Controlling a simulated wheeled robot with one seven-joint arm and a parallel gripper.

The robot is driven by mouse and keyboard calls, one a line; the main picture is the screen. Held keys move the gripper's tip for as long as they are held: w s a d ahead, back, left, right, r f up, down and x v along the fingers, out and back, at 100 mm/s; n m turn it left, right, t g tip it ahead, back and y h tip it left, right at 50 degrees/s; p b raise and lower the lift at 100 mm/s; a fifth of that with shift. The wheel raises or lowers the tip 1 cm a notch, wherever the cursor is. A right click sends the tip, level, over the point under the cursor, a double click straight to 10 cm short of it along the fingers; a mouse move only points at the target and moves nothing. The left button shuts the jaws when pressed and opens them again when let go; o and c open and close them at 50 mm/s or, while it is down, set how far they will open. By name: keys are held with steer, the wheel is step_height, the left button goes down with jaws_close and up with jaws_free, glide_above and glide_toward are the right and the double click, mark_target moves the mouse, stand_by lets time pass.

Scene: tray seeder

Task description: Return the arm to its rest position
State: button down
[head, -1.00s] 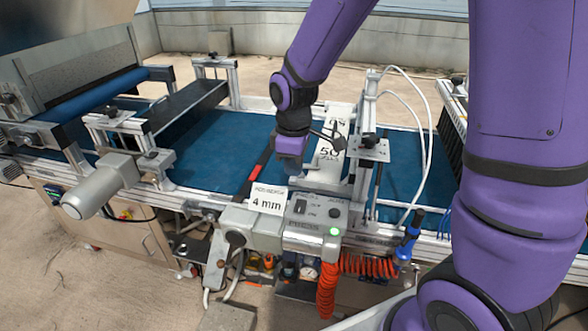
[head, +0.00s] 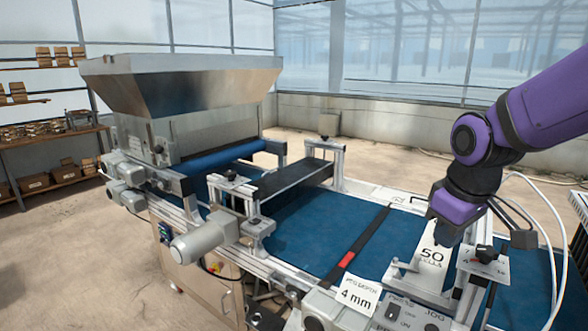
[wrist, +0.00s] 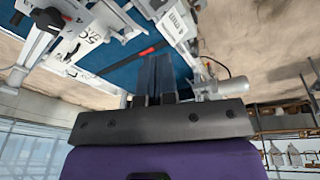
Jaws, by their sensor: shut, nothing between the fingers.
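My purple arm (head: 545,105) enters from the right in the head view and hangs over the right part of the tray seeder. My gripper (wrist: 158,78) shows in the wrist view with its two dark fingers together and nothing between them. In the head view the gripper (head: 447,236) points down beside the white "50 cells" plate (head: 432,256), above the blue belt (head: 335,235). I cannot tell the exact gap between the fingertips and the plate.
A steel hopper (head: 180,85) stands on the seeder at the left. A grey motor (head: 200,243) juts out at the front. A "4 mm" sign (head: 357,295) stands by the front control box. White hoses (head: 555,235) curve up close to the arm. Shelves (head: 50,140) with trays stand at the far left.

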steer(key=s+d+r+m+t, duration=0.2)
steer(key=s+d+r+m, duration=0.2)
steer(key=s+r, duration=0.4)
steer(key=s+m, duration=0.1)
steer(key=s, duration=0.3)
steer(key=shift+s+m+t, duration=0.35)
steer(key=shift+m+t, duration=0.05)
steer(key=c, duration=1.7)
jaws_free()
steer(key=shift+s+r, duration=0.15)
steer(key=shift+s, duration=0.1)
steer(key=o, duration=0.7)
steer(key=shift+s+d, duration=0.1)
steer(key=shift+o, duration=1)
steer(key=m+g, duration=0.5)
steer(key=m, duration=0.2)
glide_above(390, 317)
step_height(390, 317, down, 26)
step_height(390, 317, down, 11)
steer(key=shift+f, duration=0.1)
